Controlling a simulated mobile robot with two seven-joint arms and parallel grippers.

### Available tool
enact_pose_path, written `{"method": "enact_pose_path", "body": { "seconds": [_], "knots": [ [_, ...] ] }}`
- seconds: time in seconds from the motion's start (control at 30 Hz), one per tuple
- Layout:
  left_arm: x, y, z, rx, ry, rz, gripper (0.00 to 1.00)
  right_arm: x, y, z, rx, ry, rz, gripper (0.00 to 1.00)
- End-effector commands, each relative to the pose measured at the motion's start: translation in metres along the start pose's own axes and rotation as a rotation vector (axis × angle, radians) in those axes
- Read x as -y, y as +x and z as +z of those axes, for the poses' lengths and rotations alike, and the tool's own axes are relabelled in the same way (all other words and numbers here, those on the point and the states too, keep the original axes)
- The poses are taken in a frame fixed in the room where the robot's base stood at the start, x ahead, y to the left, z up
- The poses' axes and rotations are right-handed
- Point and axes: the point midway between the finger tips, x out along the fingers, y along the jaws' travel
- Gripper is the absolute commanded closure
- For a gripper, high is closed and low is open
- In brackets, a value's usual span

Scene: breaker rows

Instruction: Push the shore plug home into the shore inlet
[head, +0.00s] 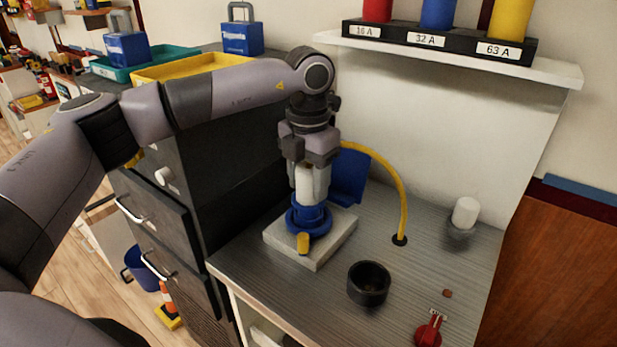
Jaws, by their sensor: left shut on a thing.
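My left gripper (309,170) points down and is shut on the shore plug (311,186), a pale upright cylinder. The plug stands above the shore inlet (309,220), a blue round collar with a yellow tab, on a pale square block (338,236) on the worktop. The plug's lower end meets or enters the blue collar; I cannot tell how deep it sits. A blue flap (350,176) stands behind the inlet. A yellow cable (404,205) arcs from behind the gripper to a black hole in the worktop. My right gripper is out of view.
A black cup (368,283) and a red switch handle (429,332) are at the front of the worktop (430,270). A white knob-like piece (466,212) is at the back right. A shelf (545,72) with labelled coloured cylinders hangs above. Dark drawers (165,220) stand at left.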

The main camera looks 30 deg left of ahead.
Motion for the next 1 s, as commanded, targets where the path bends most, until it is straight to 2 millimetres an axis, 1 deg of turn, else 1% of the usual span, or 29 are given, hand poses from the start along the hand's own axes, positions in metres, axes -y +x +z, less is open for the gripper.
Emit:
{"method": "enact_pose_path", "body": {
  "seconds": [1.0],
  "knots": [
    [0.0,0.025,0.0,0.002,0.0,0.0,0.99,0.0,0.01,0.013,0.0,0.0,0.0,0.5]
  ]
}}
